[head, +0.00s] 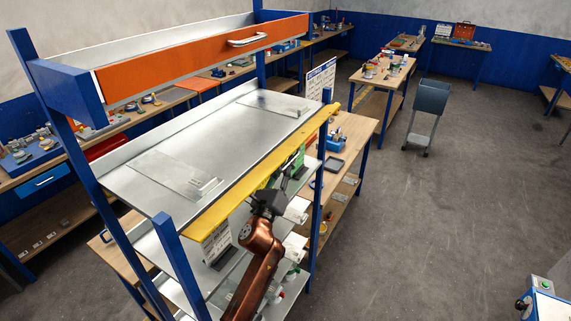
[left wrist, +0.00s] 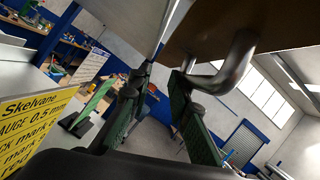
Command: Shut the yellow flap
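The yellow flap (head: 240,187) shows as a long narrow strip along the front edge of the metal shelf; its exact angle is hard to tell. My left gripper (head: 293,164) is just below and in front of it, partly hidden by its edge. In the left wrist view a grey bar handle (left wrist: 238,62) sits on a dark brown, shaded panel (left wrist: 240,20), likely the flap's face. The two green fingers of my left gripper (left wrist: 158,95) stand apart. The right finger's tip is close to the handle; I cannot tell whether they touch. My right gripper is in neither view.
An orange flap (head: 205,62) with a handle is above, on the same blue-framed rack (head: 170,245). Flat metal sheets (head: 170,175) lie on the metal shelf.

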